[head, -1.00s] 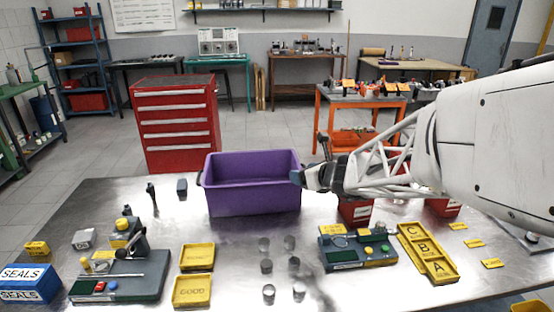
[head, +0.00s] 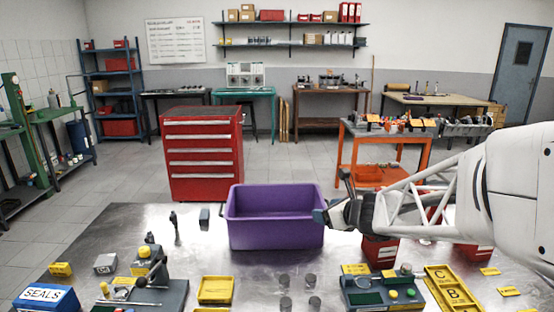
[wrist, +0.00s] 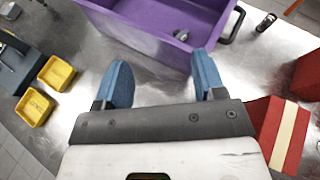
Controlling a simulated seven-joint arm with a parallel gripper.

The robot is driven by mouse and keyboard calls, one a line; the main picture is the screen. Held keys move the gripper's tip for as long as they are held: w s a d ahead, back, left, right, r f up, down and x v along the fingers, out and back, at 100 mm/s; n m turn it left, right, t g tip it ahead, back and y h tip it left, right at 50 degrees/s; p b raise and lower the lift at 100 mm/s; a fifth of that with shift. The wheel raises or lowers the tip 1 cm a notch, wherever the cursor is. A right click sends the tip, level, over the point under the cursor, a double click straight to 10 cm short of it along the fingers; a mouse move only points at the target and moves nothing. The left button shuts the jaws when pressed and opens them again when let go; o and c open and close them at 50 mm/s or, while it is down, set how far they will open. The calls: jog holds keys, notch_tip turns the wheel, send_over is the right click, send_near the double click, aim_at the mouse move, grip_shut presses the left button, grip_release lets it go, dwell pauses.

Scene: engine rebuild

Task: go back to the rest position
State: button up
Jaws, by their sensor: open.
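My gripper (head: 330,212) is at the right end of the purple bin (head: 275,234), close to its rim in the head view. In the wrist view its two blue fingertips (wrist: 163,78) are spread apart with nothing between them. The bin also shows in the wrist view (wrist: 135,38), just beyond the fingers. A small grey part (wrist: 181,35) lies inside the bin. I cannot tell from these views whether the gripper touches the rim.
Yellow trays (head: 215,291), a lettered yellow tray (head: 447,290), fixtures and several small metal cylinders (head: 284,281) stand on the metal table. Red bins (head: 380,251) stand below my arm. A red tool cabinet (head: 202,155) is behind the table.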

jog(key=s+a+r+n+g+h, duration=0.1)
jog(key=s+a+r+n+g, duration=0.15)
jog(key=s+n, duration=0.6)
jog(key=s+a+r+n+g, duration=0.1)
jog(key=s+a+n+g, duration=0.15)
jog(key=s+n, duration=0.6)
jog(key=s+d+n+g+h, duration=0.1)
jog(key=s+d+n+h, duration=0.2)
jog(key=s, duration=0.5)
jog(key=s+d+n+g+h, duration=0.2)
jog(key=s+d+n, duration=0.3)
jog(key=s+n, duration=0.3)
jog(key=shift+s+f+h, duration=0.35)
jog(key=shift+s+h, duration=0.35)
